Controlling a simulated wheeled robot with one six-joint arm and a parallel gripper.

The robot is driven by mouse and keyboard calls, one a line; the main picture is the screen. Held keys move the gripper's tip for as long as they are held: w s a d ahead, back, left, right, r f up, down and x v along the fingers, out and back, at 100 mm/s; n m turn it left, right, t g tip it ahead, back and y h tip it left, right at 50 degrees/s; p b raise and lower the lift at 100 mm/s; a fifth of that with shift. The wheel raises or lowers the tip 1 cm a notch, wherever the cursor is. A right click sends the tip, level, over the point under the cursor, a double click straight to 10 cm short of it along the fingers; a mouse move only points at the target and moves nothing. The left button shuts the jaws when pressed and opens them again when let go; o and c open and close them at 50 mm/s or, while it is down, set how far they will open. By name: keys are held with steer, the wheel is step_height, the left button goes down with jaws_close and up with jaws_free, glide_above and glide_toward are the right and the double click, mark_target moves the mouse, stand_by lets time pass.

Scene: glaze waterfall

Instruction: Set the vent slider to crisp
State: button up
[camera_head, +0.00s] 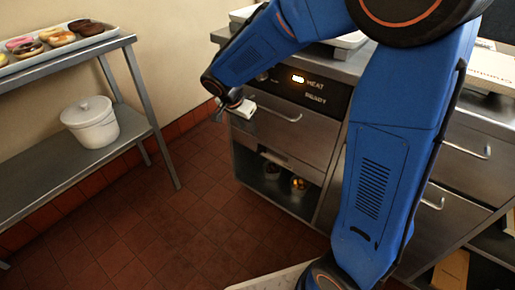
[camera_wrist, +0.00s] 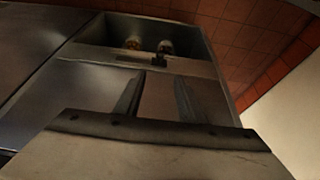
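The vent slider appears to be the small dark knob (camera_wrist: 163,61) on a pale strip (camera_wrist: 205,68) below the cabinet's open bay in the wrist view. Its markings are too small to read. In the head view the strip (camera_head: 273,157) runs just above the open bay, and I cannot make out the knob there. My gripper (camera_wrist: 160,76) is open and empty. The knob shows between and just beyond its two fingertips. I cannot tell whether they touch it. In the head view my gripper (camera_head: 246,108) hangs in front of the cabinet's upper drawer.
The steel cabinet (camera_head: 290,135) has a lit panel (camera_head: 312,84) reading HEAT and READY. Two small round items (camera_head: 299,183) sit in its open bay. A rack at left holds a donut tray (camera_head: 55,52) and a white lidded pot (camera_head: 92,130). The tiled floor (camera_head: 160,230) between is clear.

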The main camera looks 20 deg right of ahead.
mark_target(259, 149)
steer(key=x, duration=1.6)
steer(key=shift+w+d+f, duration=0.1)
steer(key=shift+f, duration=0.15)
jaws_close()
